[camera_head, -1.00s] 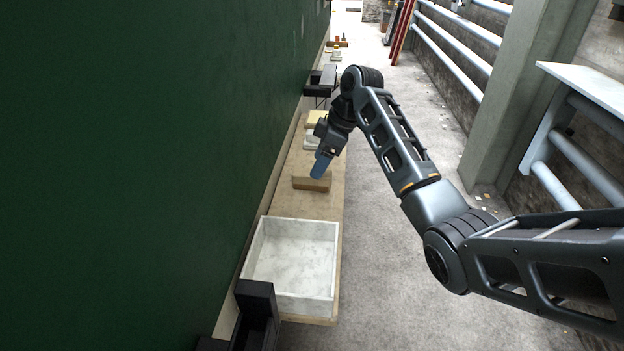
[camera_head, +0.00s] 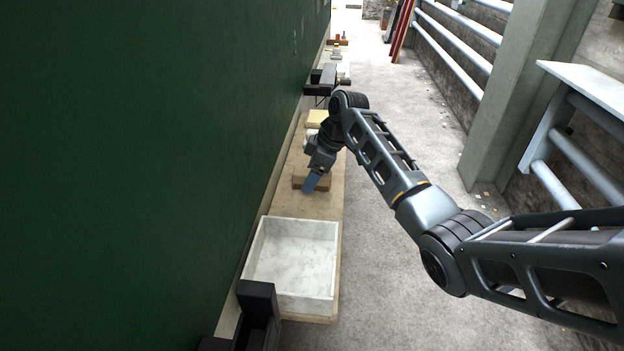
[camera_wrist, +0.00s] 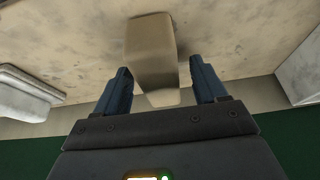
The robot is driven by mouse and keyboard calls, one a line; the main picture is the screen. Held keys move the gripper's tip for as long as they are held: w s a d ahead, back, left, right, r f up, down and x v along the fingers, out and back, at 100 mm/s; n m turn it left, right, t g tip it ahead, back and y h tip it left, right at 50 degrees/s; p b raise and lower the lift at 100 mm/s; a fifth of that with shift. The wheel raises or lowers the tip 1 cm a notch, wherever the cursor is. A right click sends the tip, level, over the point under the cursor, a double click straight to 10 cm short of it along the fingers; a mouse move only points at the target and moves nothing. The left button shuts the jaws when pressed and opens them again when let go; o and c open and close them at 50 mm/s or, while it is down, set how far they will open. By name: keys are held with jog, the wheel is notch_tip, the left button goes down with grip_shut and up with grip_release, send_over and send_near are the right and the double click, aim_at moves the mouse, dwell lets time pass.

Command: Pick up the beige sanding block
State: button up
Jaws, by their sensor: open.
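The beige sanding block (camera_head: 298,180) lies on the long tan board, partly hidden behind my gripper (camera_head: 312,182) in the head view. In the wrist view the block (camera_wrist: 152,55) stands out ahead of my gripper (camera_wrist: 162,82), and its near end reaches between the two blue fingers. The fingers are apart, one on each side of the block's near end, with gaps visible. Nothing is held. I cannot tell how high the fingertips are above the board.
A white marble-look tray (camera_head: 330,262) stands on the near end of the board (camera_head: 322,205). A pale yellow block (camera_head: 316,118) lies farther back. A dark green wall (camera_head: 150,150) runs close along the left.

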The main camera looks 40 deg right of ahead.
jog(key=shift+f, duration=0.2)
dwell(0.3)
jog(key=c, duration=1.1)
